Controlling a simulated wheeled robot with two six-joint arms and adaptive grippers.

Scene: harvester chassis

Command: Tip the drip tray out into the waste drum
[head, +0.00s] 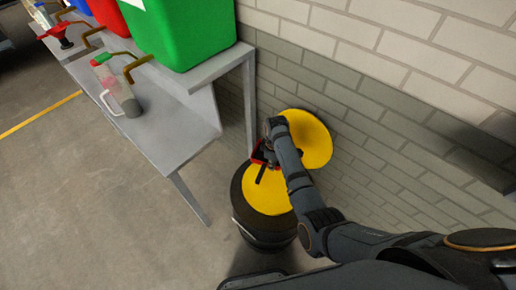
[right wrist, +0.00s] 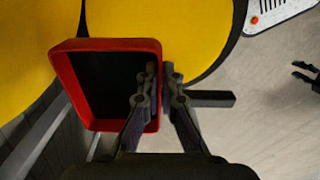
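The waste drum (head: 240,212) is black with a round yellow top (head: 262,200), standing by the wall below the bench end. A second yellow disc (head: 312,140), like a raised lid, stands behind it against the wall. My right gripper (head: 266,158) is over the drum, shut on the red drip tray (head: 257,154). In the right wrist view, the fingers (right wrist: 165,75) pinch the tray at its right side. The tray (right wrist: 105,44) has a red rim and a dark inside; I cannot tell whether it holds liquid. Two dark fingers, apparently my left gripper (right wrist: 304,74), show apart and empty at the right edge.
A grey bench (head: 165,135) stands at the left with a bottle (head: 122,92) below brown spouts. Green (head: 190,35) and red (head: 113,18) containers sit on its upper shelf. A brick wall (head: 380,110) closes off the right. The floor (head: 100,210) in front is clear.

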